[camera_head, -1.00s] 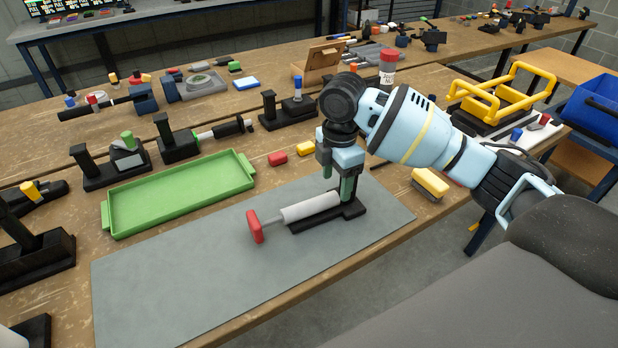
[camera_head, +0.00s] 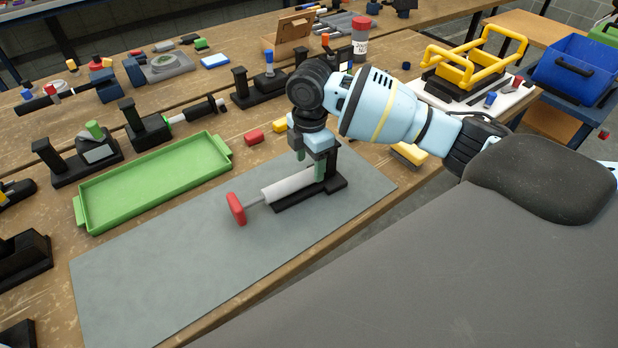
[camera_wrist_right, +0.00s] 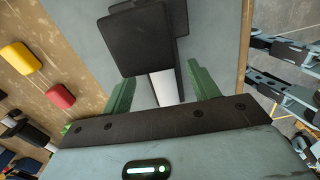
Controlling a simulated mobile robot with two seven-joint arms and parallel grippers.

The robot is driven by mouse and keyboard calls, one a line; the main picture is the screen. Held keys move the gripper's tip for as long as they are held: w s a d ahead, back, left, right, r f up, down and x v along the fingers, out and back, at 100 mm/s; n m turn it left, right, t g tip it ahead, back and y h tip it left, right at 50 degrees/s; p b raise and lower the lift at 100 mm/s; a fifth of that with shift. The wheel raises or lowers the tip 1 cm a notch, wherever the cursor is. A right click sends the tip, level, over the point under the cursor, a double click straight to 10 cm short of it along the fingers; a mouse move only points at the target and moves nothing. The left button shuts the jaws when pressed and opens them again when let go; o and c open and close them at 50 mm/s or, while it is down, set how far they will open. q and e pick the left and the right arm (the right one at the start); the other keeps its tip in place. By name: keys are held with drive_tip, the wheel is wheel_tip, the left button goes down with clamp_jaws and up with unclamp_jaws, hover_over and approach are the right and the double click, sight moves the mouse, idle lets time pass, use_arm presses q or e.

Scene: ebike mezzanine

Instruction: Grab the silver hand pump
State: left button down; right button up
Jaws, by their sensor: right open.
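The silver hand pump (camera_head: 288,186) lies on a black cradle (camera_head: 292,203) on the grey mat, with its red handle (camera_head: 236,209) toward the left. The cradle has a black upright block at its right end. My right gripper (camera_head: 310,168) points down over the right end of the pump. In the right wrist view the fingers of my right gripper (camera_wrist_right: 162,92) stand apart, with the silver barrel (camera_wrist_right: 166,88) between them and the black block (camera_wrist_right: 143,40) just beyond. I cannot tell whether the fingers touch the barrel. My left gripper is out of view.
The grey mat (camera_head: 150,285) is clear left of the pump. A green tray (camera_head: 150,180) lies behind it. Red (camera_head: 254,136) and yellow (camera_head: 281,126) blocks lie behind the gripper. Several black stands line the bench; a blue bin (camera_head: 572,75) stands at right.

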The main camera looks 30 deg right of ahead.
sight(309, 171)
drive_tip(key=shift+f, duration=1.85)
drive_tip(key=shift+w, duration=0.1)
clamp_jaws()
